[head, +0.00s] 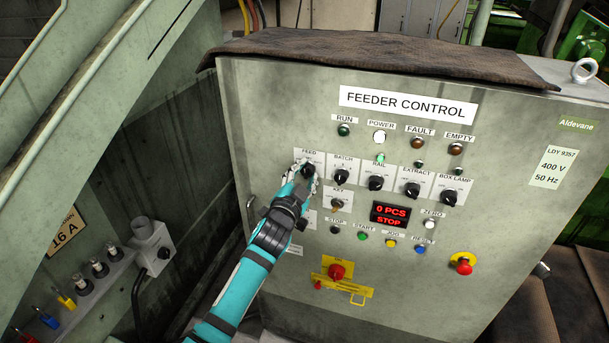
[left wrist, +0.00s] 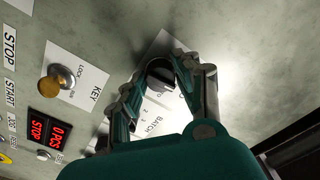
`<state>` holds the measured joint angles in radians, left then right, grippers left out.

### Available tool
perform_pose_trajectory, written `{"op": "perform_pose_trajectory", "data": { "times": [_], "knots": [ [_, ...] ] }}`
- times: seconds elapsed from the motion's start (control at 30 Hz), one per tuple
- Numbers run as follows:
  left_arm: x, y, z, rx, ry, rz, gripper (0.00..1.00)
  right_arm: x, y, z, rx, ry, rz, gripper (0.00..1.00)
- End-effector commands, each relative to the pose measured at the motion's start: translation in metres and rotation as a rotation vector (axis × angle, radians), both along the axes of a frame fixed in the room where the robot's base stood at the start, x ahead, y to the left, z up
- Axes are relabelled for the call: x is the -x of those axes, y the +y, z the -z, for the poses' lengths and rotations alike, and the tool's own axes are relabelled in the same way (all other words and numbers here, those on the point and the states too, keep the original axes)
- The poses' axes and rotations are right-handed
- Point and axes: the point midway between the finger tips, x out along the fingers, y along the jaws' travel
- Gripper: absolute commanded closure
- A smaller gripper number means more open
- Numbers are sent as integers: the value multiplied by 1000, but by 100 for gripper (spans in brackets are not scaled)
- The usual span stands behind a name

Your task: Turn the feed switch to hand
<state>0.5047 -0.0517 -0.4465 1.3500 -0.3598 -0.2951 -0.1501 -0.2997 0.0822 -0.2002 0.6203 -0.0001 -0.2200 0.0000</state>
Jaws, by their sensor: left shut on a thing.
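The feed switch (head: 308,170) is a black rotary knob under the FEED label, at the upper left of the switch row on the feeder control cabinet in the head view. My left gripper (head: 304,177) reaches up to it from below and is shut on the knob. In the left wrist view the black knob (left wrist: 160,73) sits between the fingertips of the left gripper (left wrist: 163,76). The fingers hide most of the feed plate's markings, so I cannot read the switch position. My right gripper is in neither view.
The batch switch (head: 341,176) is close to the right of my gripper, and the key switch (head: 337,205) is below it. A red stop button (head: 336,271) and another red button (head: 463,266) protrude lower down. A brown cloth (head: 400,59) covers the cabinet top.

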Motion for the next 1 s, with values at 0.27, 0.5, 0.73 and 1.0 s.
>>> {"op": "perform_pose_trajectory", "data": {
  "times": [0.27, 0.5, 0.73, 1.0],
  "knots": [
    [0, -1, 1, 218, 73, 0, 100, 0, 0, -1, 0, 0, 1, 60],
    [0, 0, 0, 406, 133, -1, 100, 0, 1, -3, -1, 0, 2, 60],
    [0, 0, 1, 544, 178, -1, 100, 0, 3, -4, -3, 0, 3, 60],
    [0, -1, 1, 630, 206, -1, 100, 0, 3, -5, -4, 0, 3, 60]
  ]
}}
